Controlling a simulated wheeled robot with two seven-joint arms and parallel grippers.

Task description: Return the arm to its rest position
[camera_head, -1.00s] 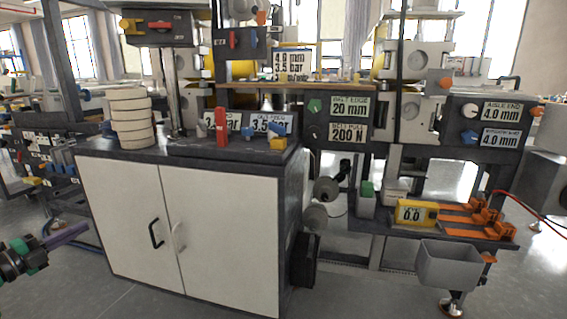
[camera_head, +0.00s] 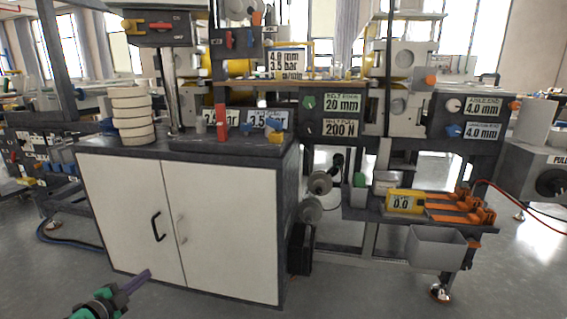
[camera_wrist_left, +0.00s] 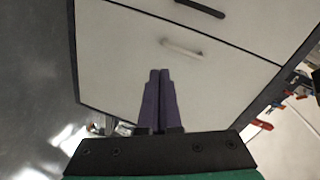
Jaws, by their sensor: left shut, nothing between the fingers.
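My left gripper (camera_head: 134,282) shows at the lower left of the head view, low in front of the white cabinet (camera_head: 222,230). Its purple fingers are closed together with nothing between them. In the left wrist view the two fingers (camera_wrist_left: 157,100) lie side by side and point toward the white cabinet doors (camera_wrist_left: 125,45). The fingers look apart from the doors, though the exact gap is hard to tell. My right gripper is not in view.
The cabinet has a black handle (camera_head: 157,227) and a pale one (camera_head: 181,229). A stack of cream rolls (camera_head: 132,115) stands on its dark top. To the right are a grey bin (camera_head: 436,248) and a shelf with a yellow gauge (camera_head: 405,201). Floor is clear in front.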

